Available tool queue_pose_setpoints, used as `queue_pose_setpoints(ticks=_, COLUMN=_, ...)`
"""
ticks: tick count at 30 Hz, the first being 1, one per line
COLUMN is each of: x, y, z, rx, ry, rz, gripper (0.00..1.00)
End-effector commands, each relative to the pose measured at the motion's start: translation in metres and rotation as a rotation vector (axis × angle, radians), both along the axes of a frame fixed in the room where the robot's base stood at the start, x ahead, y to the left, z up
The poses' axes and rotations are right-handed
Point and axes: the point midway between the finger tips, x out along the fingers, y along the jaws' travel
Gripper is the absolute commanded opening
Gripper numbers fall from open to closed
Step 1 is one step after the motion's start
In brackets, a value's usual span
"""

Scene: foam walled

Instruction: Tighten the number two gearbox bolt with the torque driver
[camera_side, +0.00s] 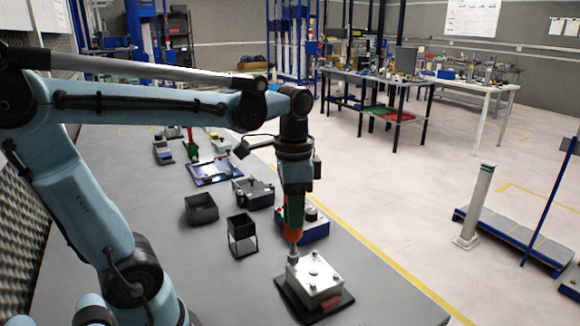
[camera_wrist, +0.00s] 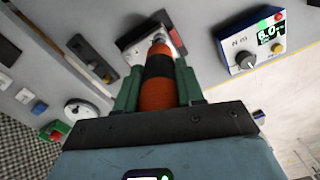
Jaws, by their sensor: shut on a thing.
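My gripper (camera_side: 294,200) is shut on the torque driver (camera_side: 293,245), which has an orange and black handle and a grey tip. The driver points down, and its tip is at the back left corner of the top of the silver gearbox (camera_side: 315,278). I cannot tell whether the tip touches a bolt there. The gearbox sits on a dark base plate (camera_side: 342,303) and has a dark hole in its top. In the wrist view the driver (camera_wrist: 157,82) sits between my green fingers (camera_wrist: 158,85) and hides most of the gearbox (camera_wrist: 133,50).
A blue torque meter (camera_side: 318,230) with a knob stands behind the gearbox; its lit display shows in the wrist view (camera_wrist: 268,35). An open black frame holder (camera_side: 242,236) and a black bin (camera_side: 201,209) stand to the left. The grey bench (camera_side: 200,285) is clear at front left.

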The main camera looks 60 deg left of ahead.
Motion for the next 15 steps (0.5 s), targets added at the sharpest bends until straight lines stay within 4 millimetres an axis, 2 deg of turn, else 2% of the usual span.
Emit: queue_pose_setpoints(ticks=15, x=0.0002, y=0.0, z=-0.0063, rx=0.0, ry=0.0, rz=0.0, gripper=0.04)
